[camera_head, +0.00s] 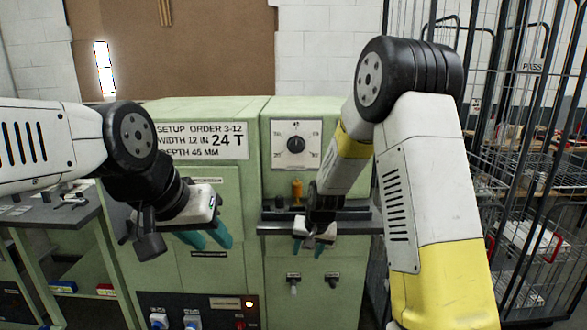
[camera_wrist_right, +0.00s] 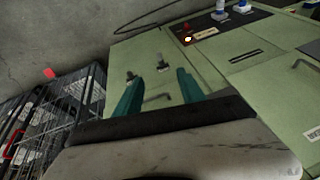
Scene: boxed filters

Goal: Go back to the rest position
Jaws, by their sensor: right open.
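My left gripper (camera_head: 208,237) hangs in front of the green machine (camera_head: 225,175), left of the middle of the head view. Its two teal fingers are apart, with nothing seen between them. My right gripper (camera_head: 308,247) points down in front of the machine's right section, by the dark ledge. Its teal fingers are spread and empty. In the right wrist view the right gripper (camera_wrist_right: 160,88) shows both fingers apart, with the green machine front (camera_wrist_right: 222,65) behind them. My right forearm hides part of the machine's right side.
Black wire cage trolleys (camera_head: 530,170) stand at the right. A grey-topped bench (camera_head: 45,232) is at the left.

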